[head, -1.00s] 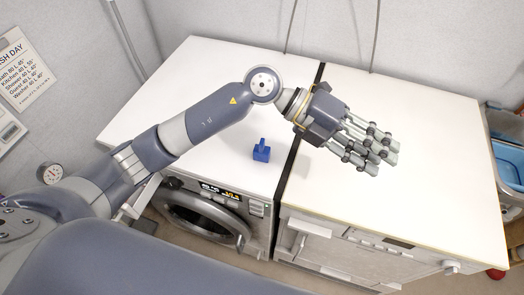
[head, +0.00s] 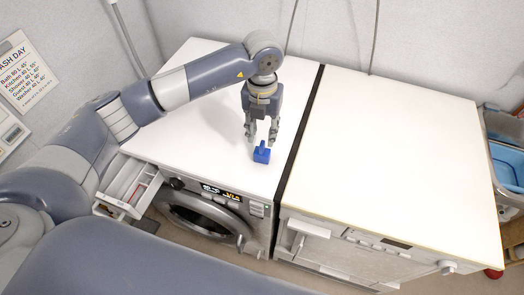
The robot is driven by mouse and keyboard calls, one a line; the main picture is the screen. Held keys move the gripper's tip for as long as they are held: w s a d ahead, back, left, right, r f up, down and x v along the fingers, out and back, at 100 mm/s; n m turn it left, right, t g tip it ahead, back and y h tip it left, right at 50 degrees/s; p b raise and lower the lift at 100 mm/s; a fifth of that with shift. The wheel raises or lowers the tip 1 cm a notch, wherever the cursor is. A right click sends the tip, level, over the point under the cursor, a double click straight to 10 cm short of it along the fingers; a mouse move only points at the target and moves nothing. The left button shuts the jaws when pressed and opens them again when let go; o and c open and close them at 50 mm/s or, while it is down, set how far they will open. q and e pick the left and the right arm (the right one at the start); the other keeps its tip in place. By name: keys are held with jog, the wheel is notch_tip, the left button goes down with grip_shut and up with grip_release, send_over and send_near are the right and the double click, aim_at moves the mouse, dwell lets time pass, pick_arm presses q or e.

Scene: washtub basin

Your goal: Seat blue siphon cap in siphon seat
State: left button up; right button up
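The blue siphon cap (head: 261,155) stands on the white top of the washing machine, near its front edge. It is a small block with a narrow upright stub on top. My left gripper (head: 262,137) points down just above the cap, open, with its fingers apart on either side of the stub. I cannot tell whether a finger touches the cap. The detergent drawer (head: 152,179) at the machine's front left is pulled out and shows compartments with a reddish part inside. I cannot make out the siphon seat clearly. My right gripper is out of view.
The washing machine top (head: 205,65) is clear around the cap. A dark gap separates it from a second white-topped appliance (head: 400,150), which is bare. A blue basin (head: 508,165) stands at the far right. A wash-day sign (head: 25,75) hangs at left.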

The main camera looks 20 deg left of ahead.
aim_at(262, 142)
pick_arm(q)
jog(key=shift+f+p, duration=0.5)
jog(key=shift+f, duration=0.1)
notch_tip(262, 142, down, 4)
jog(key=shift+r+p, duration=0.25)
jog(key=shift+p, duration=0.6)
jog(key=shift+f, duration=0.4)
jog(key=shift+w, duration=0.1)
jog(key=shift+c, duration=0.5)
grip_shut()
